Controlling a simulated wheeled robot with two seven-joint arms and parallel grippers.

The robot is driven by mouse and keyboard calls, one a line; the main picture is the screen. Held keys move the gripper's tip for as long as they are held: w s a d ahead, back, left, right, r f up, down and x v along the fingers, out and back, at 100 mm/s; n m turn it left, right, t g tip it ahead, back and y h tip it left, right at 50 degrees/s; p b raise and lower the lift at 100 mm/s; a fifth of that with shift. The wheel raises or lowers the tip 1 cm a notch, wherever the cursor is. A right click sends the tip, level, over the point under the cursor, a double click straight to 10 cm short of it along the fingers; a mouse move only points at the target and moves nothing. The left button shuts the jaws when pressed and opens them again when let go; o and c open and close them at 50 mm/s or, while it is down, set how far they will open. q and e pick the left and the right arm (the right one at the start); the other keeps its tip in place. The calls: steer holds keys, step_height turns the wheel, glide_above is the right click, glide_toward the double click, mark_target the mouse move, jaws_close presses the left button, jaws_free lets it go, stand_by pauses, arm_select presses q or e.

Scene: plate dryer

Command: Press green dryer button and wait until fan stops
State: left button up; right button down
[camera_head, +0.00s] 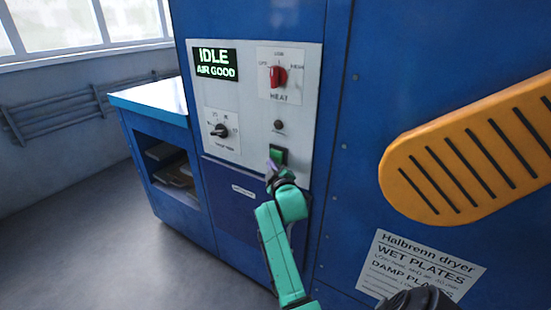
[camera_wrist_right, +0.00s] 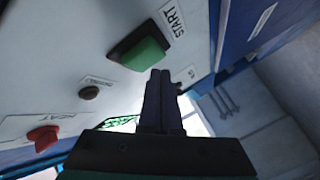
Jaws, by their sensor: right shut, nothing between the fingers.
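The green dryer button (camera_head: 278,154) sits low on the white control panel of the blue dryer. In the right wrist view the green button (camera_wrist_right: 145,54) stands out from its dark housing, beside a START label (camera_wrist_right: 172,18). My right gripper (camera_head: 271,168) is shut and empty, just below the button. In the right wrist view its fingertips (camera_wrist_right: 159,76) are close beside the button; I cannot tell whether they touch it. The display (camera_head: 215,64) reads IDLE, AIR GOOD. The fan itself is not visible.
A red heat knob (camera_head: 278,77), a small dark knob (camera_head: 278,125) and a black dial (camera_head: 219,131) share the panel. An orange slotted part (camera_head: 465,150) juts out at the right, above a paper notice (camera_head: 420,268). The floor at left is clear.

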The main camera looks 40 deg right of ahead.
stand_by(0.3)
steer(key=shift+w+d, duration=0.15)
steer(key=shift+d, duration=0.3)
steer(key=shift+w+d, duration=0.15)
steer(key=shift+d, duration=0.3)
stand_by(0.6)
steer(key=shift+a, duration=0.1)
steer(key=shift+s+a+p, duration=0.3)
steer(key=shift+a+p, duration=0.15)
steer(key=shift+a, duration=0.35)
